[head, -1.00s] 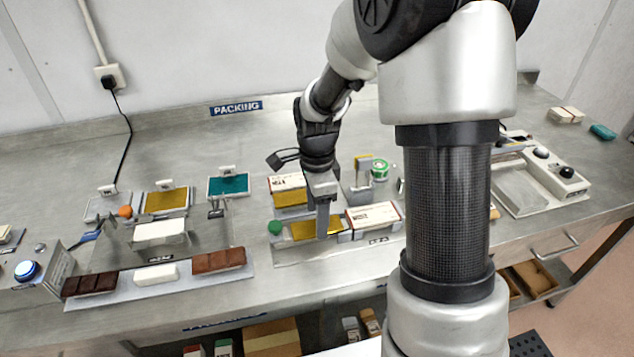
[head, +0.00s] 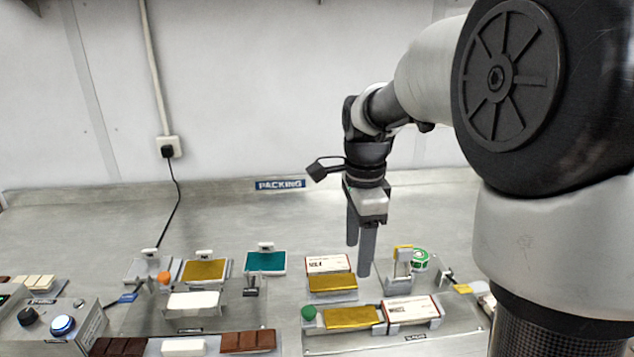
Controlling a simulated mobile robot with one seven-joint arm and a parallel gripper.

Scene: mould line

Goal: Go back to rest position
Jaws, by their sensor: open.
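My gripper (head: 358,258) hangs with its fingers pointing down above the packing area in the head view. Its two fingers are apart and nothing is between them. Below it to the left lies a gold bar (head: 333,283) in front of a white box (head: 328,263). In front of the gripper, on a metal fixture, are another gold bar (head: 351,317) and a red-edged white box (head: 411,308). The exact gap between the fingertips and the things below cannot be told.
A green tape roll (head: 420,259) stands right of the gripper. Gold (head: 205,271) and teal (head: 266,262) pads are to the left. Chocolate bars (head: 248,341) lie at the front left. The wall behind, with its socket (head: 170,147), and the rear of the bench are clear.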

